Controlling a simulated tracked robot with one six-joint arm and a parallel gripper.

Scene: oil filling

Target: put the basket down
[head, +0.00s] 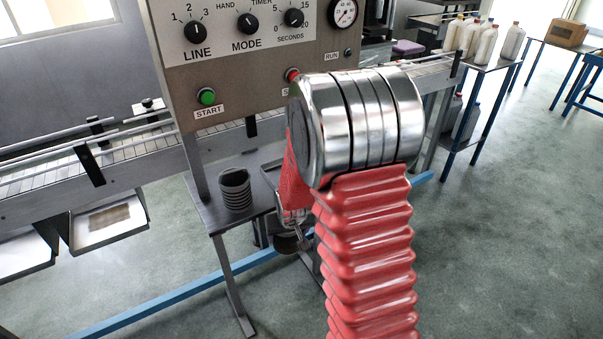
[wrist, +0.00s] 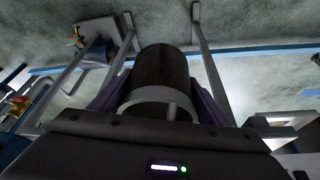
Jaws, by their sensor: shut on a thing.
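The basket (wrist: 160,68) is a dark cylinder with a paler grey band at its near end. In the wrist view it sits between the two fingers of my gripper (wrist: 160,100), which is shut on it. In the head view my gripper (head: 293,217) is partly hidden behind my arm, to the right of a small dark stand. A dark rounded thing (head: 286,243) shows just under it, likely the basket. Whether its bottom touches anything cannot be told.
A dark ribbed cup (head: 235,188) stands on the small stand (head: 228,222). The control panel (head: 240,60) and conveyor (head: 90,170) are behind. A blue floor rail (head: 170,297) crosses below. White bottles (head: 485,42) stand on a table at the back right. The floor at right is clear.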

